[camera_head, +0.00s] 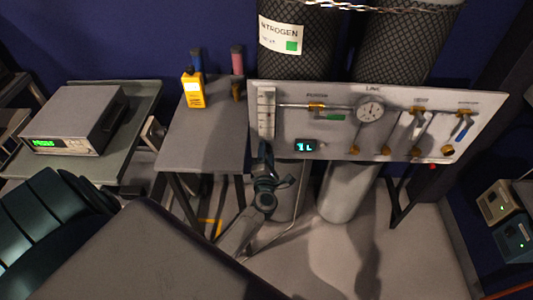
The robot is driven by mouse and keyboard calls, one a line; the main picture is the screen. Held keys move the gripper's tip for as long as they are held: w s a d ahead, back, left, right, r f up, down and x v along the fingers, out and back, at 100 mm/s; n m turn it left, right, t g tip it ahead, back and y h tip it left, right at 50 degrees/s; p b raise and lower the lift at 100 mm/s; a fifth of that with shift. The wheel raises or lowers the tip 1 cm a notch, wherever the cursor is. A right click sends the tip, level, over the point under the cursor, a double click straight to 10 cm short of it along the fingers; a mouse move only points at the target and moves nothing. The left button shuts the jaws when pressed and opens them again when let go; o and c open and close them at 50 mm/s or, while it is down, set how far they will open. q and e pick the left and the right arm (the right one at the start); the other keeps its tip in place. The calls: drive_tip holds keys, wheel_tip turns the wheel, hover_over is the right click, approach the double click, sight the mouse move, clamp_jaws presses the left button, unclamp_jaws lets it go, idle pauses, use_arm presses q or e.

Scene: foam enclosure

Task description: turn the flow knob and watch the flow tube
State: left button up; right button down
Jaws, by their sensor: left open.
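The clear flow tube (266,112) with scale marks stands upright at the left end of the pale gas panel (480,112). My left gripper (263,152) is open at the panel's lower left edge, just below the tube. I cannot make out the flow knob; the gripper may cover it, and I cannot tell whether the fingers touch anything. A small display (306,146) with glowing cyan characters is to the right of the tube's lower end. My right gripper is out of view.
A round gauge (370,110), a green-handled valve (334,117) and a blue-handled valve (463,131) are on the panel. Gas cylinders stand behind it. A grey table (205,140) to the left holds a yellow meter (193,90). Floor shows below the panel.

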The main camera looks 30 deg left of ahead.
use_arm(q)
drive_tip(key=b+v, duration=0.1)
drive_tip(key=v, duration=0.9)
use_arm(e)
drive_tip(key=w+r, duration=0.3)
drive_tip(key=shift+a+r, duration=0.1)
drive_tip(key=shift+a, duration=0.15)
